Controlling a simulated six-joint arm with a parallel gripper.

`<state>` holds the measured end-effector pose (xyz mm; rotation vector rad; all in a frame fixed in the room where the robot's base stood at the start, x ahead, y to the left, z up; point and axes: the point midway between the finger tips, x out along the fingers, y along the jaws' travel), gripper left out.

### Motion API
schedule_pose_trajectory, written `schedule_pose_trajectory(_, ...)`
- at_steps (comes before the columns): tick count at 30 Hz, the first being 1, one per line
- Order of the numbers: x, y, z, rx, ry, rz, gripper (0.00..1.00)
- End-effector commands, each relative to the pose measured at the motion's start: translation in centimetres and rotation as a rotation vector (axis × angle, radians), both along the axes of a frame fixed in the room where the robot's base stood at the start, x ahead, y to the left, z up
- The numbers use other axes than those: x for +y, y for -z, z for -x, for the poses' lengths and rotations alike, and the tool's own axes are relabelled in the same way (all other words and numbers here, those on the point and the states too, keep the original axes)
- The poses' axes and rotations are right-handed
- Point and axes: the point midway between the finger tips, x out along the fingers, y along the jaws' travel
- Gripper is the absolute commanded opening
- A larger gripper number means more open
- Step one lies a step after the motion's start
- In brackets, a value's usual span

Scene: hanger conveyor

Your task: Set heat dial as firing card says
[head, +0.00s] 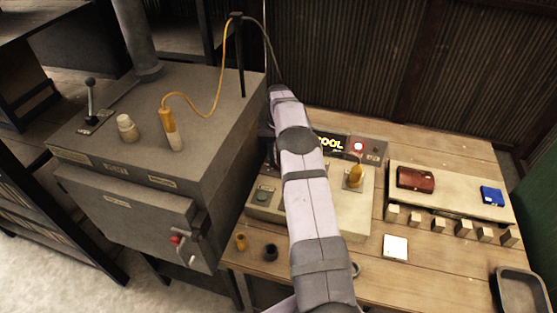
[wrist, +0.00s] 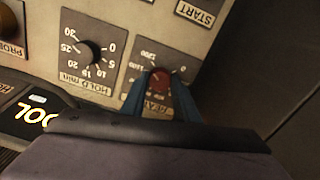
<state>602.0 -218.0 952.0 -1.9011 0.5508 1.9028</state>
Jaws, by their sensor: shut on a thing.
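In the wrist view, the red heat dial (wrist: 159,80) sits on a grey scale plate marked up to 1200, seen upside down. My gripper (wrist: 160,92) has its two blue fingers on either side of the dial and is shut on it. The dial's pointer and part of its scale are hidden or too blurred to read. In the head view my arm covers the gripper and the dial. A small white card (head: 396,246) lies on the bench right of the control panel (head: 350,213); no writing on it is readable.
A black hold dial (wrist: 91,53) is beside the heat dial. A lit display (head: 331,143) reads partly "OOL", near a glowing red lamp (head: 358,147). The grey kiln (head: 150,120) stands left. A pale board (head: 455,196) holds a brown wallet-like item (head: 415,179) and a blue one (head: 491,196).

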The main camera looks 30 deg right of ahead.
Motion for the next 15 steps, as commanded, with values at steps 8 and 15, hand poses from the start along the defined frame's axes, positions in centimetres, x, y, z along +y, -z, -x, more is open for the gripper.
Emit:
schedule_pose_trajectory(8, -0.03, 0.00, -0.07, -0.003, -0.213, 0.001, 0.05)
schedule_pose_trajectory(15, -0.03, -0.07, -0.06, -0.003, -0.380, 0.001, 0.05)
